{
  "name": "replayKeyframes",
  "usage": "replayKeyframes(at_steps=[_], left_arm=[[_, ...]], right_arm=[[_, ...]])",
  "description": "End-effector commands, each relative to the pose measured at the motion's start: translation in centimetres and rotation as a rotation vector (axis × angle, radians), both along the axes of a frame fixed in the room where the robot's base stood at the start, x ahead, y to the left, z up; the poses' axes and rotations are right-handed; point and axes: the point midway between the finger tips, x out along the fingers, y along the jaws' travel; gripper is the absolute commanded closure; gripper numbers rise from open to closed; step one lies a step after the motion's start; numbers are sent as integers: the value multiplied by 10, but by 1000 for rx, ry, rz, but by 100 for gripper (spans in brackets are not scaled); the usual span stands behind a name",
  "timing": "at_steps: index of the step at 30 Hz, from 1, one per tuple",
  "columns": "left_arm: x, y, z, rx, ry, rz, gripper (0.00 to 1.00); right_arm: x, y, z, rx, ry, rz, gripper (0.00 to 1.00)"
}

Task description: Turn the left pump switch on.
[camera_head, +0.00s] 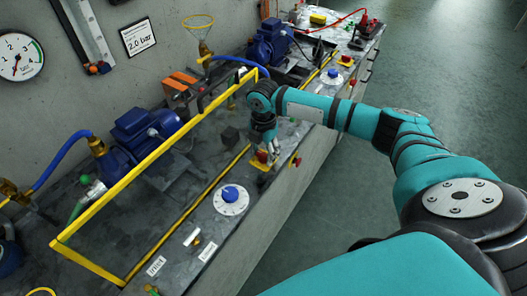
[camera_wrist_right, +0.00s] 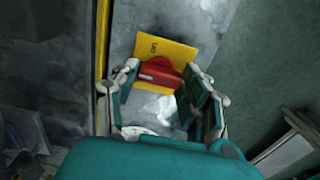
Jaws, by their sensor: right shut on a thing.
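The left pump switch is a red rotary handle (camera_wrist_right: 158,72) on a yellow plate (camera_wrist_right: 178,52) with small black lettering beside it. In the head view the yellow plate (camera_head: 257,163) lies on the bench's front strip, partly covered by my gripper. My right gripper (camera_head: 268,150) reaches down onto the switch. In the right wrist view its two fingers (camera_wrist_right: 160,88) stand on either side of the red handle, shut on it. The handle lies nearly crosswise in that view. The left pump (camera_head: 145,130) is blue and stands behind a yellow rail. My left gripper is not in view.
A yellow rail (camera_head: 165,147) frames the left pump. A blue knob on a white dial (camera_head: 231,196) sits left of the switch. A second red switch (camera_head: 346,60) and blue pump (camera_head: 270,42) are farther along the bench. The floor (camera_head: 440,110) to the right is clear.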

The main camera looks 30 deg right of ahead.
Motion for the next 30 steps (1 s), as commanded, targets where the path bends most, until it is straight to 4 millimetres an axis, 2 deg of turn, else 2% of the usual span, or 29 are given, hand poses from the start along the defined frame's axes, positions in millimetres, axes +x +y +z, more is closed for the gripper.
replayKeyframes(at_steps=[11,18,30], left_arm=[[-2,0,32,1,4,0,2],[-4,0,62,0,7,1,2],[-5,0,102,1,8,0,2]], right_arm=[[-1,0,6,2,4,-171,87],[-1,0,6,1,3,-388,87],[0,0,5,1,3,-770,87]])
